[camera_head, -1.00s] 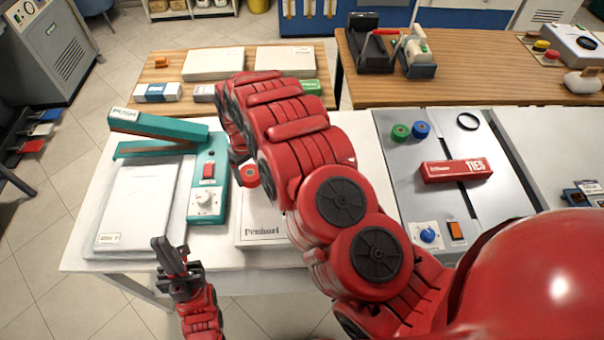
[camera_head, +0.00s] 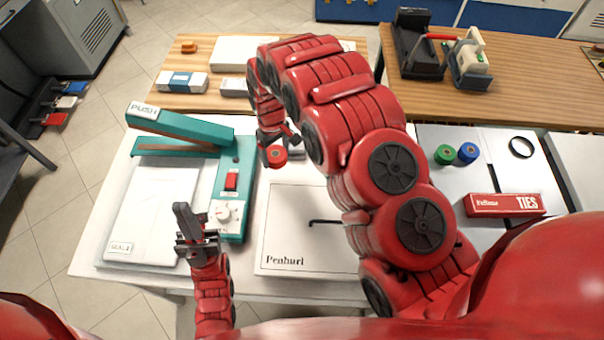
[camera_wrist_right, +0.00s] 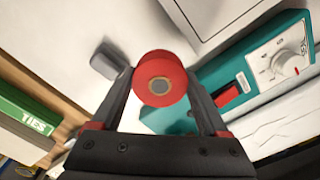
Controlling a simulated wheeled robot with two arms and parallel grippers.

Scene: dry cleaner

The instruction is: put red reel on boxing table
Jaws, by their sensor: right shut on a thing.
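The red reel (camera_head: 277,155) is held by my right gripper (camera_head: 278,146) above the white table (camera_head: 180,277), just right of the teal sealer. In the right wrist view the reel (camera_wrist_right: 160,80) sits between the two fingertips of my right gripper (camera_wrist_right: 160,92), its round face toward the camera. No sign says which table is the boxing table; the white one bears a flat white box (camera_head: 300,235) with printed lettering. My left gripper (camera_head: 193,228) is over the front of the white table, with nothing seen in it; its finger gap is unclear.
The teal sealer (camera_head: 232,172) and a flat white pack (camera_head: 150,215) cover the table's left. A small grey object (camera_wrist_right: 105,60) lies near the reel. A wooden table (camera_head: 180,96) with boxes stands behind.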

